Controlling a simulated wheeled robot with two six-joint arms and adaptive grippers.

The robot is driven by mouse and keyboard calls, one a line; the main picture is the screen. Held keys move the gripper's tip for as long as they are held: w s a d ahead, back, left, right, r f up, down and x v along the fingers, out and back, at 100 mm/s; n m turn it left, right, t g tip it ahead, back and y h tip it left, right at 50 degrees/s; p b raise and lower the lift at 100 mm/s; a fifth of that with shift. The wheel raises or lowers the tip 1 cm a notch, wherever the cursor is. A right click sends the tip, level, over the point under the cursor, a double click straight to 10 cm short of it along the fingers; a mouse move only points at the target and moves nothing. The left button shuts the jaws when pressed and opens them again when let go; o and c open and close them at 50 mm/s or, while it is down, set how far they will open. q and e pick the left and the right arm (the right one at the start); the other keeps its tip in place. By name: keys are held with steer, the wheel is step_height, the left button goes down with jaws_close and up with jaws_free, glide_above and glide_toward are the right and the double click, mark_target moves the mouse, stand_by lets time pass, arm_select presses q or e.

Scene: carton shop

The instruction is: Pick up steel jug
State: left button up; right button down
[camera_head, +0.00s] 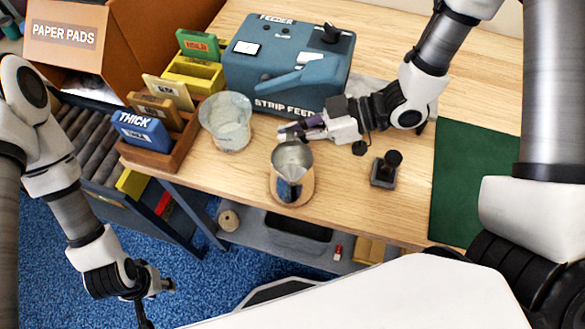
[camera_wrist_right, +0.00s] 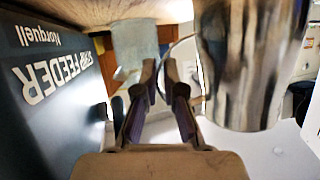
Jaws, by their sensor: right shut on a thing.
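The steel jug (camera_head: 291,187) is shiny and open-topped, upright near the front edge of the wooden table in the head view. Its polished side (camera_wrist_right: 245,65) fills the upper right of the right wrist view. My right gripper (camera_head: 284,131) is at the jug's far side, shut on its thin handle. The fingertips (camera_wrist_right: 160,68) meet around the handle in the wrist view; the fingers partly hide it. I cannot tell whether the jug's base touches the table. My left gripper (camera_head: 150,296) hangs at the lower left, away from the table, and its finger opening is unclear.
A translucent beaker (camera_head: 228,125) stands left of the jug. The blue strip feeder (camera_head: 285,70) stands behind. A wooden rack (camera_head: 165,160) holds labelled blocks at left. A small dark stamp-like object (camera_head: 385,170) and a green mat (camera_head: 470,180) are to the right.

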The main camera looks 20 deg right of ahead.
mark_target(293, 138)
steer(key=shift+r, duration=1.4)
steer(key=s, duration=0.1)
steer(key=s+r, duration=0.1)
steer(key=shift+s+a+r, duration=0.15)
steer(key=shift+s+a, duration=0.2)
steer(key=shift+s, duration=0.05)
steer(key=p, duration=0.3)
steer(key=s+p, duration=0.1)
steer(key=p, duration=0.3)
steer(key=s+p, duration=0.1)
steer(key=p, duration=0.2)
steer(key=shift+s+a+r, duration=0.25)
steer(key=shift+a+r, duration=0.05)
steer(key=shift+r, duration=0.05)
steer(key=s+a+p, duration=0.2)
steer(key=s+p, duration=0.7)
steer(key=s, duration=0.1)
steer(key=shift+s+a, duration=0.15)
steer(key=shift+a, duration=0.1)
steer(key=shift+s, duration=0.1)
stand_by(0.8)
